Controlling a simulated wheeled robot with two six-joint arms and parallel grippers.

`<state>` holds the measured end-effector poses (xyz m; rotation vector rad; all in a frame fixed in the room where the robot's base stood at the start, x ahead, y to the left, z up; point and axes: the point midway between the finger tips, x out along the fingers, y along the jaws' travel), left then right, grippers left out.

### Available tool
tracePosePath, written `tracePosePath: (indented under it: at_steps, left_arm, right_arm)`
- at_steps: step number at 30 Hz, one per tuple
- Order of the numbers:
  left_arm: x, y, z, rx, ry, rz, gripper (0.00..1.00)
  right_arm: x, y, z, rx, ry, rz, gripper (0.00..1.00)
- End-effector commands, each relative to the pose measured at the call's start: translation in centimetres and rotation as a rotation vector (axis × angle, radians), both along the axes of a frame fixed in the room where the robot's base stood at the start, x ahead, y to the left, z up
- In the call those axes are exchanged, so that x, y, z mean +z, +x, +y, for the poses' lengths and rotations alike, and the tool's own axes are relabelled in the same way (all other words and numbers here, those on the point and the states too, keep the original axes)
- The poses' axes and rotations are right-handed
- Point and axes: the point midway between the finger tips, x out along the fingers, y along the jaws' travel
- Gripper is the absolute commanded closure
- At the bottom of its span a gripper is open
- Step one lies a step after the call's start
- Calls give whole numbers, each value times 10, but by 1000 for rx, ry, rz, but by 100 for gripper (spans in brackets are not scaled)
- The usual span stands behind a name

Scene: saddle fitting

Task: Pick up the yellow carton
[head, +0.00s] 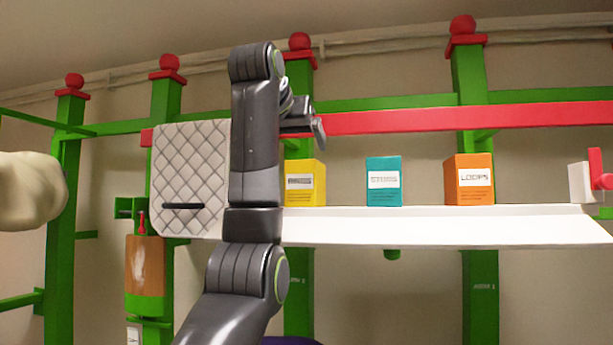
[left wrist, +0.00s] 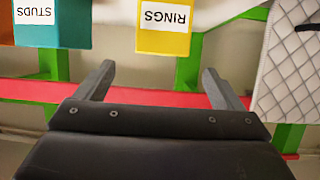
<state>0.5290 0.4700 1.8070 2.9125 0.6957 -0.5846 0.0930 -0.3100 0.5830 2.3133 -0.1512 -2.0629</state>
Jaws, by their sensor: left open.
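The yellow carton (head: 304,186) stands on the white shelf, partly hidden at its left side by my left arm in the head view. In the left wrist view the picture is upside down, and the yellow carton (left wrist: 165,28) shows its label RINGS at the top edge, cut off by the frame. My left gripper (head: 312,128) is above and in front of the carton in the head view. In the left wrist view the gripper (left wrist: 159,67) has its two fingers spread wide with nothing between them, the carton lying beyond the fingertips. My right gripper is not seen.
A teal carton (head: 384,183) and an orange carton (head: 469,182) stand to the right on the white shelf (head: 440,230). A red rail (head: 420,118) runs above. A grey quilted pad (head: 190,165) hangs left of my arm. Green posts stand behind.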

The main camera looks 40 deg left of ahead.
Motion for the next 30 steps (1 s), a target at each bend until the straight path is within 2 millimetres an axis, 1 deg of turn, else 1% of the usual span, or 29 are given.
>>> tracePosePath:
  at_steps: [1,3,6,13,22,25,30]
  left_arm:
    - [-1,9,5,2,0,5,11]
    - [-6,19,10,1,0,4,11]
    - [-11,29,15,2,0,2,11]
    - [-17,40,21,1,0,0,11]
    - [-24,65,37,3,0,3,11]
    - [-30,75,41,1,0,2,11]
    - [-35,81,44,0,0,-1,11]
  right_arm:
    - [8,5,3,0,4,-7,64]
    - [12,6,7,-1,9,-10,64]
    - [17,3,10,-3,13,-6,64]
    - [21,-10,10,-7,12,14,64]
    - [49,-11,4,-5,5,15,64]
    - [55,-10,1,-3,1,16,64]
    - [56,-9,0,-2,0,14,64]
